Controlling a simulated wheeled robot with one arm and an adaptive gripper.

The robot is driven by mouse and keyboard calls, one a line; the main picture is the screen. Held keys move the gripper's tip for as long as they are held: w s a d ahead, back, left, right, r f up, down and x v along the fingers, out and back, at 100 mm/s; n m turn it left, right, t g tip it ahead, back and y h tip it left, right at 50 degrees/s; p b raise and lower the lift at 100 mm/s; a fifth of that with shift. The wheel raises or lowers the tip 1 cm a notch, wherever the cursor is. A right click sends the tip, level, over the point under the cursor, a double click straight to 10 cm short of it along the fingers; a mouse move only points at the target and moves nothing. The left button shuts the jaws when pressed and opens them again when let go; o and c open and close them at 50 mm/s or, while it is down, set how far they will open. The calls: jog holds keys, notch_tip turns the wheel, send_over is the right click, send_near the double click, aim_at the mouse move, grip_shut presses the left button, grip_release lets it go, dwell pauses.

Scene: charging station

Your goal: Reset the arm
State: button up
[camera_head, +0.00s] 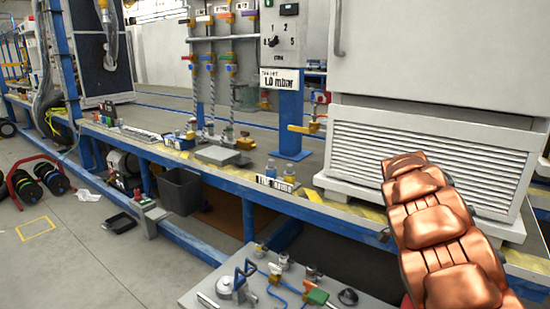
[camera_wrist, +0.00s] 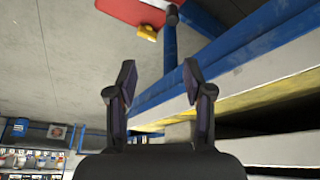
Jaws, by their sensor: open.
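My gripper (camera_wrist: 158,88) shows in the wrist view with its two dark fingers spread apart and nothing between them. Beyond the fingers are a blue rail and a pale platform edge, apart from the fingertips as far as I can tell. In the head view my copper-coloured arm (camera_head: 440,230) rises from the lower right, in front of the platform edge and the louvred white cabinet. The gripper itself cannot be made out in the head view.
A white cabinet (camera_head: 430,160) stands on the blue-framed platform (camera_head: 345,210). A grey panel (camera_head: 205,298) with valves and fittings lies low in front. A black bin (camera_head: 180,190) hangs by the frame. Hose reels (camera_head: 38,180) stand at left. The floor (camera_head: 70,265) at lower left is mostly clear.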

jog(key=s+a+r+n+y+p, duration=0.1)
jog(key=s+a+r+n+p, duration=0.15)
jog(key=s+r+p, duration=0.5)
jog(key=s+a+r+n+p, duration=0.25)
jog(key=a+r+p, duration=0.2)
jog(key=r, duration=0.65)
jog(key=s+a+r+n+y+p, duration=0.1)
jog(key=s+a+r+p, duration=0.1)
jog(key=s+r+p, duration=0.6)
jog(key=s+a+r+n+y+p, duration=0.1)
jog(key=s+a+r+n+p, duration=0.5)
jog(key=s+a+r+p, duration=0.2)
jog(key=s+a+r+n+g+y+p, duration=0.1)
jog(key=s+a+r+n+p, duration=0.5)
jog(key=s+r+p, duration=0.5)
jog(key=s+a+p, duration=0.2)
jog(key=p, duration=0.2)
jog(key=shift+s+r+y, duration=0.3)
jog(key=shift+s+r, duration=0.05)
jog(key=shift+r, duration=0.05)
jog(key=shift+c, duration=0.7)
jog(key=shift+s, duration=0.1)
jog(key=shift+c, duration=0.2)
